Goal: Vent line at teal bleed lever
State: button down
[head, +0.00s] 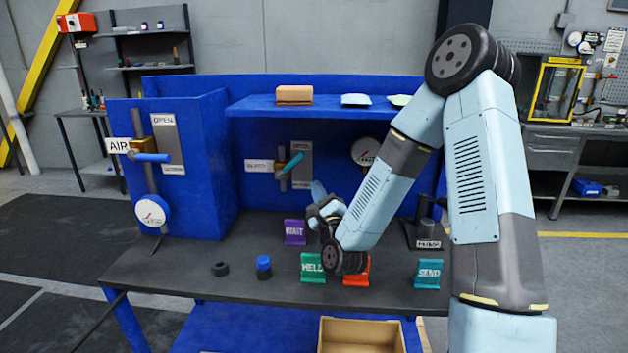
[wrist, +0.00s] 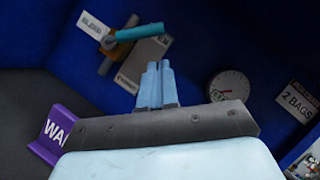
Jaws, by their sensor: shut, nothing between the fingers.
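The teal bleed lever (head: 291,165) sits on a brass-coloured valve on the blue back panel, beside a white label that seems to read BLEED. The lever is tilted, its upper end to the right. In the wrist view the teal lever (wrist: 139,32) shows at the upper left, ahead of my gripper and apart from it. My gripper (head: 318,188) is in front of the back panel, to the right of and a little below the lever. In the wrist view my gripper's fingers (wrist: 157,68) are together with nothing between them.
A blue air lever (head: 152,157) is on the left cabinet. A purple stand (head: 294,232), a green WELL stand (head: 312,267), a red stand (head: 357,271) and a teal SEND stand (head: 428,274) are on the bench. A gauge (head: 366,151) is right of the bleed valve. A shelf (head: 330,108) overhangs it.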

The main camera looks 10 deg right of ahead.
aim_at(290, 166)
jog(key=x, duration=0.9)
jog(key=shift+w, duration=0.1)
jog(key=shift+d+r, duration=0.1)
jog(key=shift+w+r, duration=0.1)
